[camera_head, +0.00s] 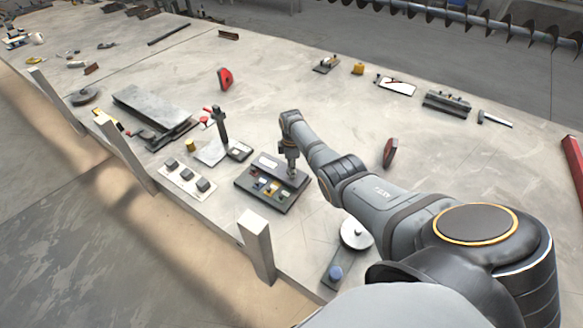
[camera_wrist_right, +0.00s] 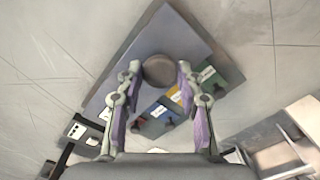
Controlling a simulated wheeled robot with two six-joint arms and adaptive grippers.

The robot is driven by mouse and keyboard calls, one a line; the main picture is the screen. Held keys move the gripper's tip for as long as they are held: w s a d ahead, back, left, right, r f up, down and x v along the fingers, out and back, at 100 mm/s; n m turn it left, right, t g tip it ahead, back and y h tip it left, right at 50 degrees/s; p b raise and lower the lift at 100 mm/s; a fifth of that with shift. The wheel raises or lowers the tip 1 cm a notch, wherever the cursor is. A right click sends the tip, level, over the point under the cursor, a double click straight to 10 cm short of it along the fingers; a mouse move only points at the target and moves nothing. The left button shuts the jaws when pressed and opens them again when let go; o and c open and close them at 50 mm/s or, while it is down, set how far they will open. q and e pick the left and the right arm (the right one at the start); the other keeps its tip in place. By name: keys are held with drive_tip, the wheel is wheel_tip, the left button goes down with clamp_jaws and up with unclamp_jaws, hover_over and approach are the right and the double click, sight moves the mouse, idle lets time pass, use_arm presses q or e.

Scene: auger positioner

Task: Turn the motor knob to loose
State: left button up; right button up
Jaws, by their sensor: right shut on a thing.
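A dark control panel (camera_head: 244,181) lies on the table near its front edge, with small coloured switches in a row. It also shows in the wrist view (camera_wrist_right: 205,48). A round, dark brown knob (camera_wrist_right: 159,71) stands on it, apart from the switches. My right gripper (camera_head: 292,172) points down over the panel's right part. In the wrist view its two fingertips (camera_wrist_right: 158,72) close on the knob from both sides. The panel's labels are too small to read, so I cannot tell the knob's setting. My left gripper is not in view.
A panel with grey blocks (camera_head: 188,181) lies left of the control panel. A light post (camera_head: 257,246) rises at the front edge. A long auger (camera_head: 490,22) runs behind the table. The table's middle is mostly clear.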

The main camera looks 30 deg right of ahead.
drive_tip(key=o, duration=1.2)
wheel_tip(320, 180, up, 12)
